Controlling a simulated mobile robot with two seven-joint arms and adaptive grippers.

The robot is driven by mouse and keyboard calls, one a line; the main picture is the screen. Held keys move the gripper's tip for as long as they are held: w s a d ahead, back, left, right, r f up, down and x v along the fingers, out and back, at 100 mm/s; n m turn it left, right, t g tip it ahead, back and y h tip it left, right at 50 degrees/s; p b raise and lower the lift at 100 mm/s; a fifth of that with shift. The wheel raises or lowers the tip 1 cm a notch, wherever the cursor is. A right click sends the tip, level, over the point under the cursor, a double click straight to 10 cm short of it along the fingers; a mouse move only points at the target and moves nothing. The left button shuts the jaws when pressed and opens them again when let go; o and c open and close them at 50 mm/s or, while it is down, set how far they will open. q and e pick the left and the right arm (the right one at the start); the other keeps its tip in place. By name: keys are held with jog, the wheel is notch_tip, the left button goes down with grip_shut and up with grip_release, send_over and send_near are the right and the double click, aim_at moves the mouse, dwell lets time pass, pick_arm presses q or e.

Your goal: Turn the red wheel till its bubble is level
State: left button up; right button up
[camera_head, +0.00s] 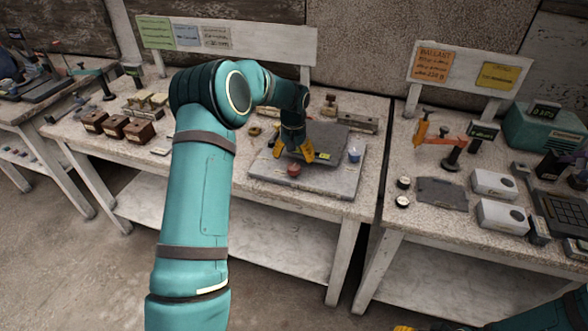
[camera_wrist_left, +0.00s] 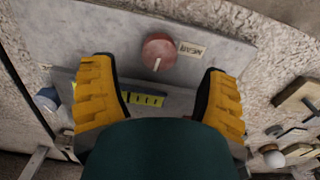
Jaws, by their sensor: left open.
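The red wheel (camera_head: 294,170) sits near the front of a grey plate (camera_head: 343,187) on the middle table. In the left wrist view the red wheel (camera_wrist_left: 159,50) shows a white line on its face. A yellow-green vial with dark marks (camera_wrist_left: 146,99) lies near it, also in the head view (camera_head: 326,156); I cannot make out its bubble. My left gripper (camera_head: 295,154) is open above the plate. In the wrist view its yellow fingers (camera_wrist_left: 157,72) are wide apart, one to each side of the wheel, with nothing between them. Only a bit of my right gripper (camera_head: 408,328) shows at the bottom edge.
A blue knob (camera_head: 354,155) stands on the plate's right side. Brown boxes (camera_head: 115,127) sit to the left. The right table holds a grey slab (camera_head: 442,194), white boxes (camera_head: 502,215) and an orange-armed stand (camera_head: 440,138). A gap separates the tables.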

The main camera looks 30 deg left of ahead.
aim_at(294, 166)
pick_arm(q)
jog(key=shift+f, duration=2.6)
jog(key=c, duration=1.2)
